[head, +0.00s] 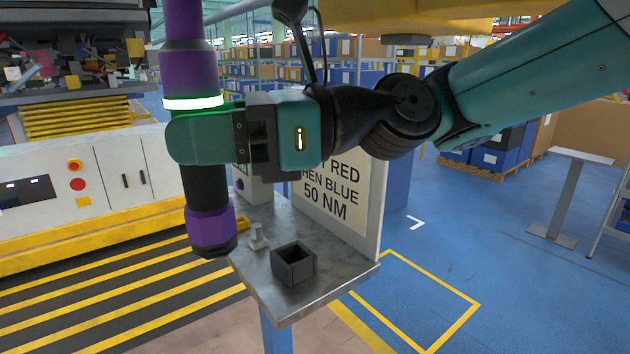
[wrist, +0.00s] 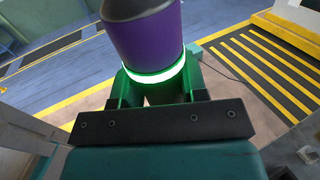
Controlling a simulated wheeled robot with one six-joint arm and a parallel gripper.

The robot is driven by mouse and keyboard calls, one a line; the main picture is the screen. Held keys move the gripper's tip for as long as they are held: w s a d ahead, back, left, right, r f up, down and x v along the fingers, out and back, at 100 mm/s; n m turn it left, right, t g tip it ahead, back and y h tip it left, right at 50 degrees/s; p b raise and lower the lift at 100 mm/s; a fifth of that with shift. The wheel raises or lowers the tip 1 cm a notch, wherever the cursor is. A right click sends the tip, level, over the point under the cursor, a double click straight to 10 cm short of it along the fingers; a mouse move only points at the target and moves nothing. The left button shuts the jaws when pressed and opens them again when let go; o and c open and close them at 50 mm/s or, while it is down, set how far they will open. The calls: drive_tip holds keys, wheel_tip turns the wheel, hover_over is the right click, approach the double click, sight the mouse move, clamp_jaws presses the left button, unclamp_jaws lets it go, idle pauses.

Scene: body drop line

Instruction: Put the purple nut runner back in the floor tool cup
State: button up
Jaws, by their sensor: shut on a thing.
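The purple nut runner (head: 208,225) is upright in my gripper (head: 200,137), with a glowing white-green ring just above the jaws. My gripper is shut on its middle and holds it in the air at the left of the head view. In the wrist view the nut runner (wrist: 145,38) rises between the jaws (wrist: 152,88). A square, open-topped dark cup (head: 293,264) stands on a small metal shelf to the right of the tool's lower end. I cannot tell whether this is the floor tool cup; no other cup shows.
The metal shelf (head: 335,278) carries a small grey bracket (head: 258,238) and backs onto a sign board (head: 345,190). A machine with a red button (head: 78,185) stands left. Striped floor (head: 130,305) lies below it. Blue floor on the right is open around a yellow outline (head: 430,300).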

drive_tip(key=w+d+f+m+t+h+p, duration=0.1)
drive_tip(key=w+f+m+t, duration=0.4)
drive_tip(key=w, duration=0.9)
drive_tip(key=w+d+f+m+t+h+p, duration=0.2)
drive_tip(key=w+d+f+m+t, duration=0.3)
drive_tip(key=w+f+t, duration=0.5)
drive_tip(key=w+f+h, duration=0.1)
drive_tip(key=w+f, duration=0.1)
drive_tip(key=w, duration=0.1)
drive_tip(key=shift+w+f, duration=0.35)
drive_tip(key=shift+r, duration=0.1)
drive_tip(key=shift+s+f+b, duration=0.1)
drive_tip(key=shift+f+b, duration=0.65)
drive_tip(key=shift+f, duration=0.95)
drive_tip(key=shift+p, duration=0.45)
